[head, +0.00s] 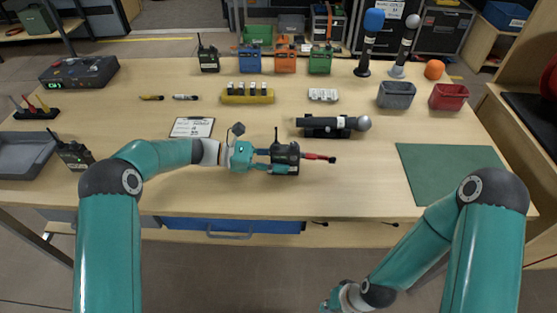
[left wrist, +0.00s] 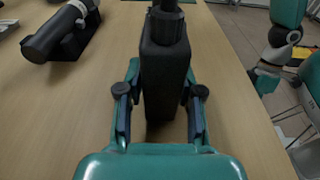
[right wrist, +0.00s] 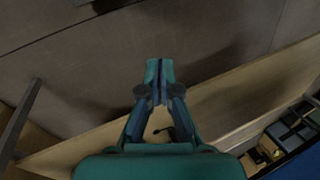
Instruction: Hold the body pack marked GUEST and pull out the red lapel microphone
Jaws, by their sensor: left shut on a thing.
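A black body pack (head: 287,152) stands upright above the near middle of the table, a short antenna on top; no GUEST mark is legible. My left gripper (head: 272,158) is shut on it from the left; in the left wrist view the pack (left wrist: 165,80) sits between the two fingers. A red and black piece (head: 318,157), apparently the red lapel microphone, sticks out from the pack's right side. It is hidden in the left wrist view. My right gripper (head: 332,303) is low in front of the table, away from the pack. In the right wrist view its fingers (right wrist: 155,78) are together and empty.
A black handheld microphone (head: 322,124) lies in a cradle just behind the pack. A clipboard (head: 192,128) lies behind my left forearm. A green mat (head: 450,175) covers the right side. Bare table lies between pack and mat. The table's front edge is above my right gripper.

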